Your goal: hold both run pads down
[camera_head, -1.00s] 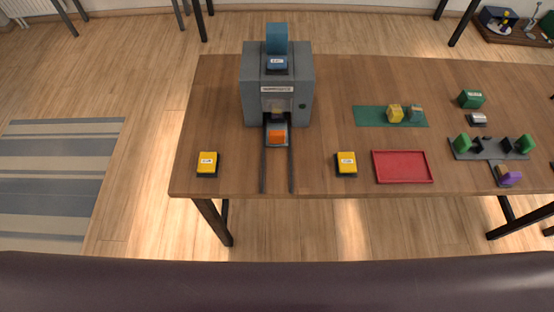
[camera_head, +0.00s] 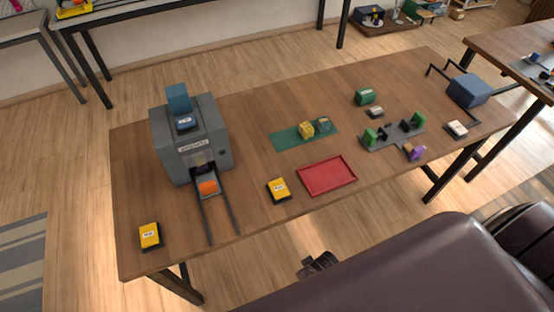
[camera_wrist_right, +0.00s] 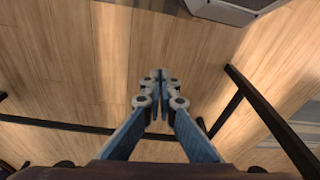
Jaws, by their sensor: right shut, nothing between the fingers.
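One yellow run pad (camera_head: 150,236) on a dark base lies at the table's front left corner. The other yellow run pad (camera_head: 277,190) lies right of the machine's rails, near the front edge. Both have small white labels, and nothing touches either one. My right gripper (camera_wrist_right: 160,78) is shut and empty in the right wrist view, with floor and dark table legs behind it. A dark gripper-like part (camera_head: 318,265) shows below the table's front edge in the head view. I cannot tell which arm it belongs to or whether it is open.
A red tray (camera_head: 327,176), a green mat (camera_head: 288,142) with blocks and a grey fixture (camera_head: 385,139) lie to the right.

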